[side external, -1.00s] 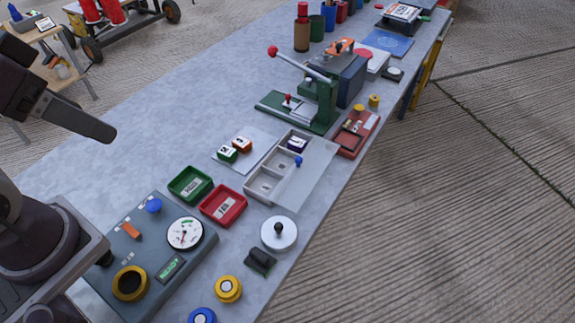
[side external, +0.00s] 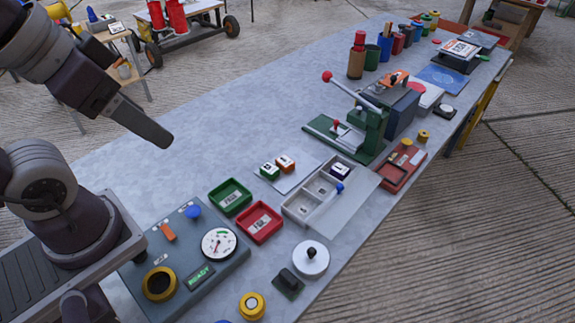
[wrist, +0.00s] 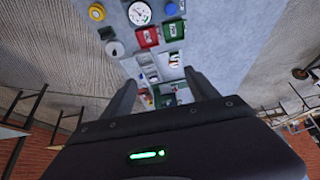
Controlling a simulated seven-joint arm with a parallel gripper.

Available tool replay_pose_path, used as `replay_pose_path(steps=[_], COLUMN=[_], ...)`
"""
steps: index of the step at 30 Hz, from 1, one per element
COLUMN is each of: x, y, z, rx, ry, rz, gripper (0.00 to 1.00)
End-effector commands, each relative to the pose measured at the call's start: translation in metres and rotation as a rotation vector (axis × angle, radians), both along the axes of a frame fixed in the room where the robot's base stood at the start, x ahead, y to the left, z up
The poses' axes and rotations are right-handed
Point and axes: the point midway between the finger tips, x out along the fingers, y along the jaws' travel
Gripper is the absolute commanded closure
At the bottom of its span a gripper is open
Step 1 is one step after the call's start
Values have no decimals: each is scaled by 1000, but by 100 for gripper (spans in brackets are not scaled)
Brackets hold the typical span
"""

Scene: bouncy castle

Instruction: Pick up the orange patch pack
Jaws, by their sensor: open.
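The orange patch pack (side external: 285,163) is a small block with a white label on its top. It sits on a pale sheet (side external: 296,178) on the bench, beside a green pack (side external: 269,171). My gripper (side external: 164,140) is high above the bench, to the left of the packs and well apart from them in the side view. In the wrist view my gripper's two fingers (wrist: 160,92) are spread with nothing held between them. The packs are too small there to tell apart clearly.
A divided tray (side external: 300,208) holds a purple pack (side external: 339,172). Green (side external: 230,197) and red (side external: 259,223) bins stand near a control panel (side external: 190,250). A green lever press (side external: 372,130) stands behind the tray. The bench's left middle is clear.

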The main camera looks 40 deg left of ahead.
Motion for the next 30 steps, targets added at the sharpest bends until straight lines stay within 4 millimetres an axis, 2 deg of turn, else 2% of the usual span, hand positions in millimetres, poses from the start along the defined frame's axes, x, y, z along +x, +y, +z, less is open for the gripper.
replay_pose_path(steps=[18,20,23,26,28,30], x=[0,6,36,93,138,183], y=[0,0,2,6,10,15], z=[0,2,9,8,-4,-28], rx=[0,1,7,16,20,25], ry=[0,8,55,129,182,238], rz=[0,0,-4,-13,-20,-29], gripper=[33,33,33,33,33,33])
